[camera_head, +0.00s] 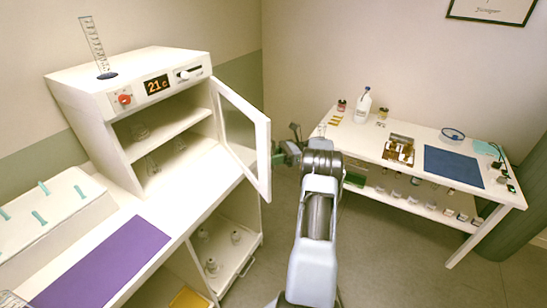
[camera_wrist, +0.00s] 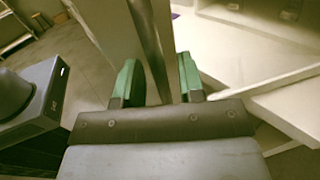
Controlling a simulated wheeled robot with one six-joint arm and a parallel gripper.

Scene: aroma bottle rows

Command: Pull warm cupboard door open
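The warm cupboard (camera_head: 87,92) is a white box on the left counter with a red knob and a display reading 21 c. Its door (camera_head: 265,150), a white frame with a glass pane, stands wide open, swung out to the right. My gripper (camera_head: 280,150) is at the door's outer edge in the head view. In the wrist view, the green fingers of my gripper (camera_wrist: 158,82) stand apart on either side of a dark upright bar (camera_wrist: 150,45), seemingly the door's handle or edge. A gap shows beside the bar, so it does not look clamped.
A purple mat (camera_head: 103,262) lies on the counter, and an open shelf below holds several flasks (camera_head: 212,267). A white table (camera_head: 425,142) with bottles and a blue mat (camera_head: 453,166) stands at right.

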